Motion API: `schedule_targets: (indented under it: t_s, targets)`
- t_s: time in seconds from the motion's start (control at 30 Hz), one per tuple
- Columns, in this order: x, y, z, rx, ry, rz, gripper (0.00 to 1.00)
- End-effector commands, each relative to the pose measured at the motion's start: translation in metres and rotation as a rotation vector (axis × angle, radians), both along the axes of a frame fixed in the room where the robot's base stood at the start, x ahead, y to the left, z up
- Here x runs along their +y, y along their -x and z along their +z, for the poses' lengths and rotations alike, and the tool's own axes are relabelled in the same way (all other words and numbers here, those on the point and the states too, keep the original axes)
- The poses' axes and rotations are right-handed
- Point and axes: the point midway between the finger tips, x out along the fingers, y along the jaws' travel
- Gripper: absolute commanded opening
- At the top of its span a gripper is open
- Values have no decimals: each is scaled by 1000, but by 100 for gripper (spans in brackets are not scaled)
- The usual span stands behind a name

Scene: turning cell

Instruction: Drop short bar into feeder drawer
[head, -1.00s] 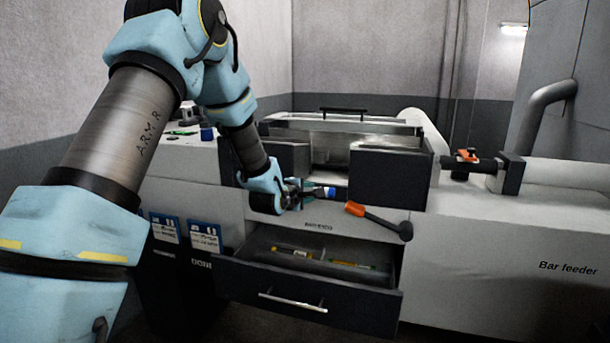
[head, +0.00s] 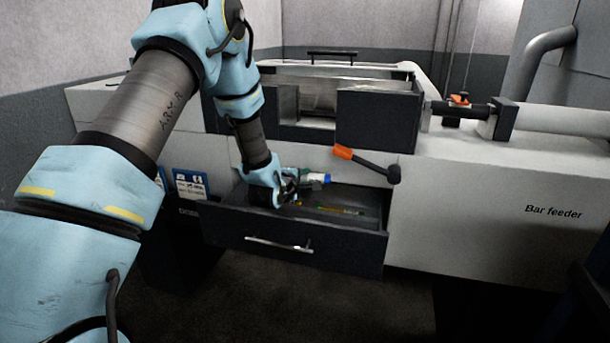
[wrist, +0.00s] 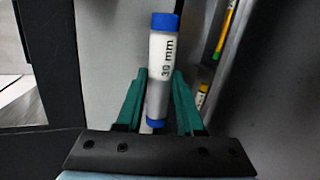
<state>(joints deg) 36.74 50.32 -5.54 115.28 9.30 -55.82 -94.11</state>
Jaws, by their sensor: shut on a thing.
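The short bar (wrist: 161,65) is a pale cylinder with blue ends, marked "30 mm". My gripper (wrist: 158,100) is shut on it, with green fingers on both sides. In the head view the bar's blue end (head: 317,178) points right from my gripper (head: 297,183). The feeder drawer (head: 290,243) is pulled open at the front of the bar feeder. My gripper is over the drawer's left part, near its back. The arm and gripper hide part of the drawer's inside.
Thin green and yellow items (head: 340,211) lie in the drawer, also partly visible in the wrist view (wrist: 226,28). Blue and white labelled cards (head: 191,184) are at left.

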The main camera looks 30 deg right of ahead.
Motion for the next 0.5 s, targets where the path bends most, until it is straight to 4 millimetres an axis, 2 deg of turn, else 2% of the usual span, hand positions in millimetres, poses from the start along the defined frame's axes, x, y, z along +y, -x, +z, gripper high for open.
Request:
schedule_targets:
  t_s: [0.03,0.13,0.43,0.47,0.5]
  targets:
    - [0,0,-8,0,1,-1,0]
    - [-1,0,-13,-2,1,-1,0]
    - [0,0,-14,-2,1,-1,0]
    - [0,0,-14,-2,1,-1,40]
    - [0,0,-14,-2,1,-1,44]
